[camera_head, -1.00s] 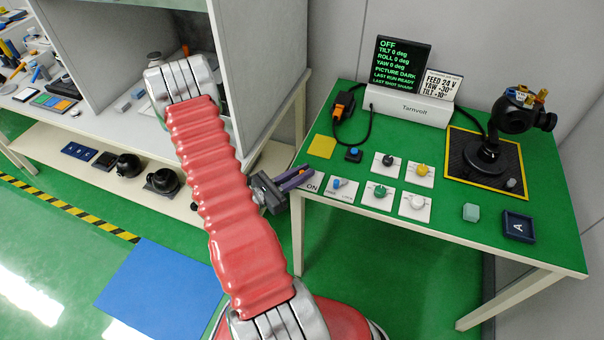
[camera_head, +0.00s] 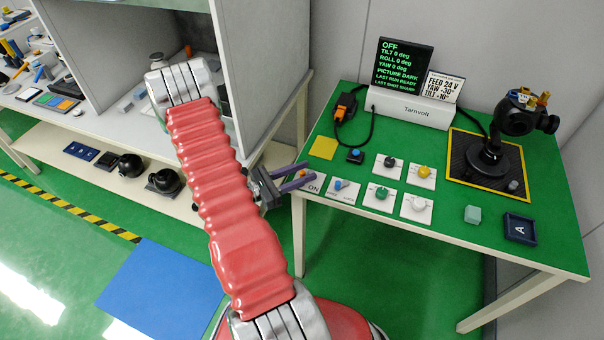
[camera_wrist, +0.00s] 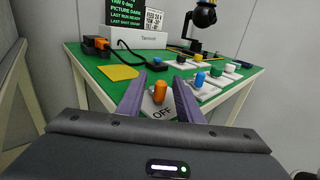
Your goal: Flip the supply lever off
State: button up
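The supply lever (camera_wrist: 160,90) is a short orange knob on a white plate at the near left corner of the green table. In the wrist view the plate's near side reads OFF; in the head view its ON label (camera_head: 313,186) shows, and the lever is largely hidden behind a finger. My gripper (camera_head: 306,172) has purple fingers, spread apart with the lever between them. In the wrist view (camera_wrist: 157,86) there are visible gaps on both sides of the lever. The plate is partly hidden by the gripper body.
A Tarnvolt unit (camera_head: 408,106) with a screen reading OFF (camera_head: 404,62) stands at the back of the table. Several knob plates, such as the blue one (camera_head: 339,187), lie close right of the lever. A black gimbal camera (camera_head: 488,150) stands on a dark mat at right.

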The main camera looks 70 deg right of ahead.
jog(key=v, duration=1.3)
jog(key=shift+w+a, duration=0.25)
jog(key=shift+a, duration=0.05)
dwell(0.6)
jog(key=shift+f, duration=0.1)
